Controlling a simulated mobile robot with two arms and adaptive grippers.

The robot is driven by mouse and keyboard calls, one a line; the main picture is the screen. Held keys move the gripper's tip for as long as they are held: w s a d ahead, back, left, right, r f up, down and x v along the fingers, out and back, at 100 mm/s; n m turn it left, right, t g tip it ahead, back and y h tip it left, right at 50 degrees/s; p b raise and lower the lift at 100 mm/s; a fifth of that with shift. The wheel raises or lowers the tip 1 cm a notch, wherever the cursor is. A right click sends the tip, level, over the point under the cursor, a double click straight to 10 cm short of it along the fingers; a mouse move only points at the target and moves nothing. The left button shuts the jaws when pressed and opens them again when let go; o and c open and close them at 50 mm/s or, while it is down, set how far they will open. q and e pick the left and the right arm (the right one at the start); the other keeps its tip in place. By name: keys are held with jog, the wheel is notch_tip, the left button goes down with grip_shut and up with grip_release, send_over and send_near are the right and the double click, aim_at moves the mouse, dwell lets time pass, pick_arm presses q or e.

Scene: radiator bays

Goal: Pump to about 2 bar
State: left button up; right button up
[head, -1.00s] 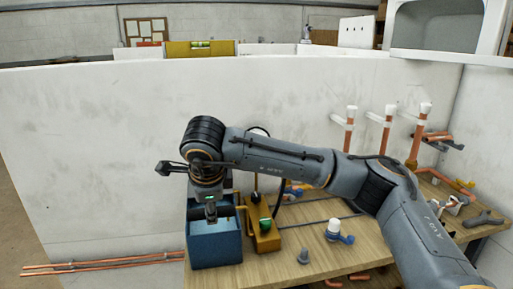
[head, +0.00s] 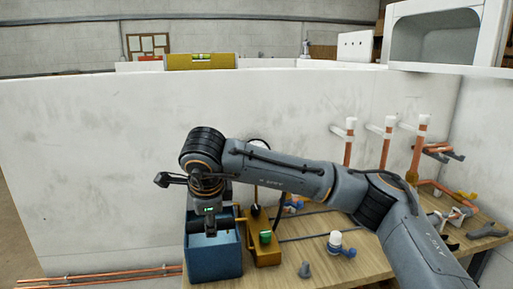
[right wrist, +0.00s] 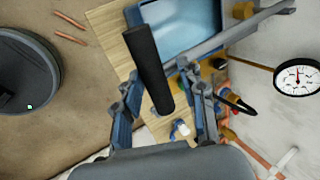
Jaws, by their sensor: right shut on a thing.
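The test pump has an open blue tank (head: 215,262), which also shows in the right wrist view (right wrist: 185,22), and a brass block (head: 264,256) with a green-topped knob. Its black handle (right wrist: 146,55) lies between the fingers of my right gripper (right wrist: 163,108), which is shut on it. In the head view this gripper (head: 210,232) points down over the tank. The round white gauge (right wrist: 298,77) has a dark needle pointing roughly up in the wrist picture; its numbers are too small to read. In the head view my arm partly hides the gauge. My left gripper is out of view.
A white-topped blue valve (head: 336,241) and a grey fitting (head: 304,269) stand on the wooden bench (head: 350,268) right of the pump. Copper pipes with white caps (head: 388,121) rise by the wall. Copper pipes (head: 110,276) lie on the floor at left.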

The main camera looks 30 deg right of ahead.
jog(key=r+p, duration=0.1)
jog(key=r, duration=0.1)
jog(key=r+g+p, duration=0.1)
jog(key=shift+w+d+p, duration=0.15)
jog(key=shift+w+p, duration=0.15)
jog(key=shift+p, duration=0.05)
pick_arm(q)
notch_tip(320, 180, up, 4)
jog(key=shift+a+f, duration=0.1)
pick_arm(e)
jog(key=shift+f, duration=0.1)
jog(key=shift+g+y, duration=0.3)
jog(key=shift+g, duration=0.5)
jog(key=r+p, duration=0.2)
jog(key=p, duration=0.1)
jog(key=w+r+p, duration=0.1)
jog(key=r+p, duration=0.2)
jog(key=p, duration=0.1)
jog(key=shift+w+d, duration=0.15)
jog(key=shift+d, duration=0.05)
jog(key=shift+w+r+p, duration=0.15)
jog(key=shift+p, duration=0.4)
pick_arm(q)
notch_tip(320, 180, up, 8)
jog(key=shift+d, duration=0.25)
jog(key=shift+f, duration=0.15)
pick_arm(e)
jog(key=shift+f, duration=0.2)
